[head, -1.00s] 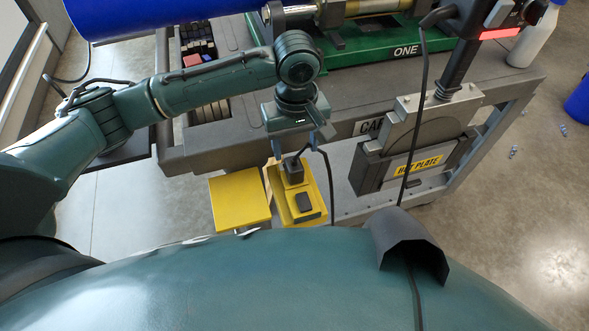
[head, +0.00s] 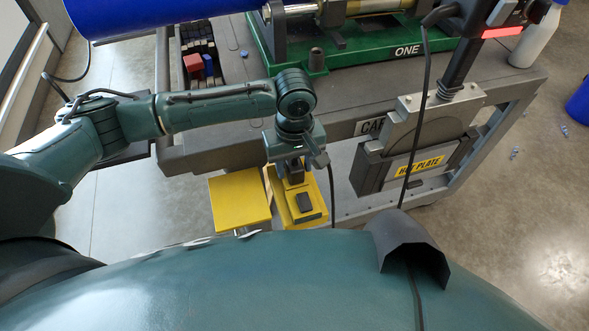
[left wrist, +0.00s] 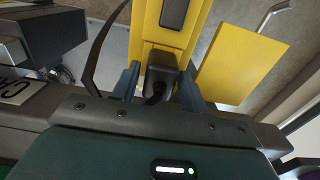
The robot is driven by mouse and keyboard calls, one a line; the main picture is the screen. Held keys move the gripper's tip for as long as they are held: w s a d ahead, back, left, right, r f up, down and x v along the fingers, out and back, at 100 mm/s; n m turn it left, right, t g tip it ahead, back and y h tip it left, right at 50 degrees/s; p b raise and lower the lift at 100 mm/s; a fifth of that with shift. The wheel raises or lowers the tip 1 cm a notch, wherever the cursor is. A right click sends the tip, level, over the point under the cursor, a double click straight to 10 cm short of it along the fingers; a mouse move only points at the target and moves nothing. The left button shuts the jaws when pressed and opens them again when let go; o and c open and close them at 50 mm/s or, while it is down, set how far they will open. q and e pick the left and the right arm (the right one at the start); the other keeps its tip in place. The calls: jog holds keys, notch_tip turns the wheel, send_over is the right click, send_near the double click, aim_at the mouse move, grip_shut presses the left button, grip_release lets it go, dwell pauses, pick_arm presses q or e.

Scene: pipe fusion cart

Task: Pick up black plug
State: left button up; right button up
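The black plug (head: 296,171) stands in the yellow outlet box (head: 311,217) below the cart's front edge. In the left wrist view the plug (left wrist: 161,62) is upper centre, with its cord bending toward me. My left gripper (head: 290,177) points down at the plug and partly hides it in the head view. In the left wrist view its two blue-grey fingers (left wrist: 160,82) stand on either side of the plug, with narrow gaps showing, so it is open around the plug. My right gripper is not in view.
A black cover (head: 305,203) sits beside the plug on the box. A yellow flap (head: 240,198) is left of it. The hot plate unit (head: 418,166) hangs on the cart at right, with a black cable (head: 416,130) hanging before it. The cart's edge (head: 220,151) is close behind my gripper.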

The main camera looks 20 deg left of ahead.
pick_arm(q)
jog(key=c, duration=0.8)
jog(key=shift+o, duration=0.2)
jog(key=shift+r, duration=0.1)
